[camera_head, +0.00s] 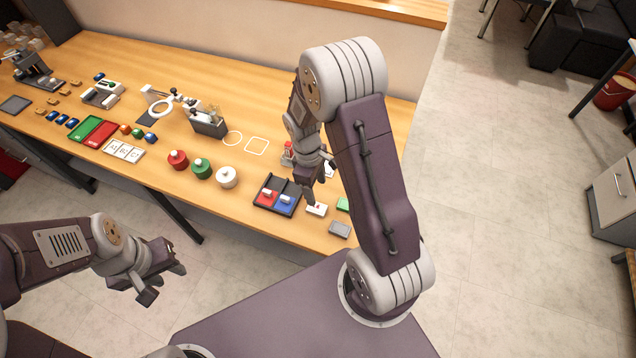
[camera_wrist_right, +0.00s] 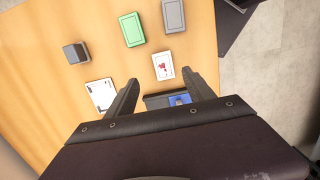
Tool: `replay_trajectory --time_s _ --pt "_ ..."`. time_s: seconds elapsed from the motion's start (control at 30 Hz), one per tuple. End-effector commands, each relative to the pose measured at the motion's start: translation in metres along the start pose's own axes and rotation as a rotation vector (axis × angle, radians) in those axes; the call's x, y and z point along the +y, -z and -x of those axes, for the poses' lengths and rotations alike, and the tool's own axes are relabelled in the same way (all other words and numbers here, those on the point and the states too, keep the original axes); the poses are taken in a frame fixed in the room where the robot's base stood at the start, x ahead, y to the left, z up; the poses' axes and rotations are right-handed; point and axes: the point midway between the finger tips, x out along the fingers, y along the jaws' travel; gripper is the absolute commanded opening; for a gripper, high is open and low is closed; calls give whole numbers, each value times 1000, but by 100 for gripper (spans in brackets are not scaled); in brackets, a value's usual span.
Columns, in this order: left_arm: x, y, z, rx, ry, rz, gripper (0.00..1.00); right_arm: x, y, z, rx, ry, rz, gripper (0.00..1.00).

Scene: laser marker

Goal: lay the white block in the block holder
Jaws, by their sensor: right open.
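A small white block with a red mark (camera_head: 316,209) lies on the table near its front edge. In the right wrist view the white block (camera_wrist_right: 163,67) lies just beyond the gap between my right fingertips. My right gripper (camera_head: 308,194) is open and empty over the table beside the block; it also shows in the right wrist view (camera_wrist_right: 160,80). A black tray with compartments (camera_head: 274,208), which looks like the block holder, sits left of the block with red and blue pieces in it. My left gripper (camera_head: 165,284) is open and empty, away from the table.
A green block (camera_head: 343,204) and a grey block (camera_head: 340,229) lie close to the white one. A white card with black marks (camera_wrist_right: 101,94) and a dark cube (camera_wrist_right: 75,52) are nearby. Red (camera_head: 178,160), green (camera_head: 201,168) and white (camera_head: 227,177) round pieces stand left of the tray.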

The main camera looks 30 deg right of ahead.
Motion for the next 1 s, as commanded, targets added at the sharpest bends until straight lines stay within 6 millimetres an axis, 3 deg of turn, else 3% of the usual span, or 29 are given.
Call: replay_trajectory --time_s 0.13,0.3,0.53,0.8,1.0 --pt "0 0 0 -1 0 0 36 0 0 -4 -3 2 4 62" --pt "0 0 4 -1 0 0 36 0 -1 -30 -5 4 3 62" --pt "0 0 6 -1 0 0 36 0 0 -43 -3 2 2 62" --pt "0 1 12 0 0 0 36 -2 4 -87 -3 2 2 62" --pt "0 1 12 -1 0 0 36 -1 4 -92 0 0 2 62"
